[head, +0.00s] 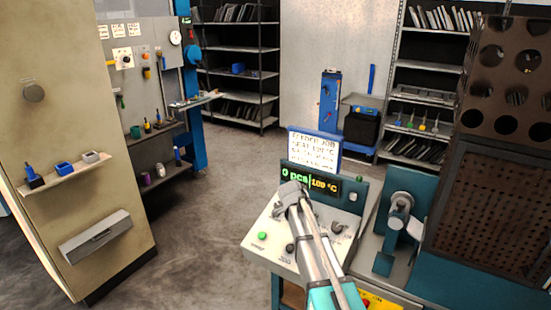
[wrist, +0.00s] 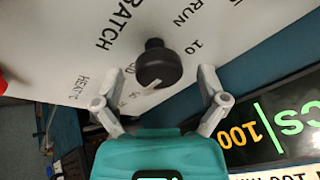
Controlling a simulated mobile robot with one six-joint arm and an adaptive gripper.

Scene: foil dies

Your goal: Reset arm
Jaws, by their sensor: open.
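My gripper (wrist: 160,78) is open in the wrist view, with its two grey fingers spread apart. A black knob (wrist: 158,64) with a pale pointer line stands between and just beyond the fingertips, on a white panel (wrist: 60,40) marked BATCH, RUN and HEAT °C. I see no clear contact between fingers and knob. In the head view my grey and teal arm (head: 318,245) reaches over the control console (head: 262,220). The fingers are not clearly visible there.
The console display (head: 311,183) reads PCS and 100 °C, and also shows in the wrist view (wrist: 265,130). A green button (head: 262,236) is left of my arm. A teal machine (head: 385,263) and a perforated brown guard (head: 490,200) stand right. Open floor (head: 205,220) lies left.

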